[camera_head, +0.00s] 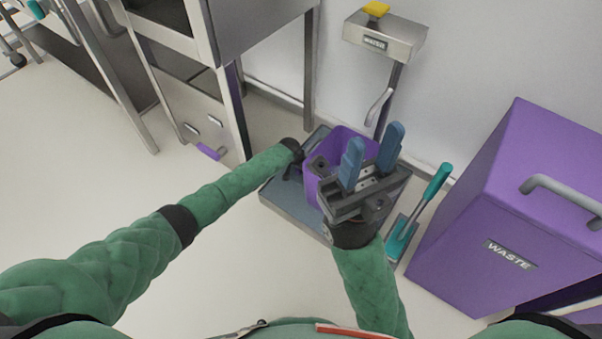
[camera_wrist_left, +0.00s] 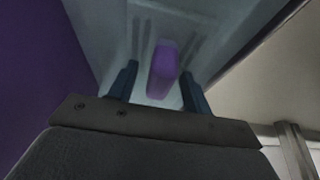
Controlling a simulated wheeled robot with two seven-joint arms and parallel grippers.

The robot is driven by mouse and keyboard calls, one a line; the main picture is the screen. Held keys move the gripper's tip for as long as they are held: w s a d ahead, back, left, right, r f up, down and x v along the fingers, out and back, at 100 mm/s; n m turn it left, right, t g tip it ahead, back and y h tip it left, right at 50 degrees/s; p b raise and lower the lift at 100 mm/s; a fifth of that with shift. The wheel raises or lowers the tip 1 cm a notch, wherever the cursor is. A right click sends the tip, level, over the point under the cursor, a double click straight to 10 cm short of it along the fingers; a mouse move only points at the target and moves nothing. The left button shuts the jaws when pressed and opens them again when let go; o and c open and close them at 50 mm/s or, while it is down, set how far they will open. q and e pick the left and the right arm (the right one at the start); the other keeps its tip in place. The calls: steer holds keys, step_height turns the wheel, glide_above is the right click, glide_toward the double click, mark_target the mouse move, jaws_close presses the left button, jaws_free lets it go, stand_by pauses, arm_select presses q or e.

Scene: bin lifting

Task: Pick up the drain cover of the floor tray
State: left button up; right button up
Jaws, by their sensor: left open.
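The floor tray (camera_head: 283,205) is a grey-blue, low-rimmed pan on the floor, with a purple bin (camera_head: 312,180) on it. In the left wrist view, a purple bar-like handle (camera_wrist_left: 162,68) stands on a pale grey surface with faint slots, which looks like the drain cover (camera_wrist_left: 140,40). My left gripper (camera_wrist_left: 159,76) is open, its two blue fingers on either side of the handle with gaps. In the head view it is low at the tray's left, largely hidden. My right gripper (camera_head: 372,148) has its blue fingers apart, over the bin and empty.
A large purple waste box (camera_head: 480,220) stands at the right. A teal-handled brush (camera_head: 432,187) lies beside the tray. A metal post with a head (camera_head: 385,42) rises behind, and a steel cabinet (camera_head: 190,110) stands at the left. Floor at lower left is clear.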

arm_select(q)
jaws_close()
steer(key=shift+r, duration=0.1)
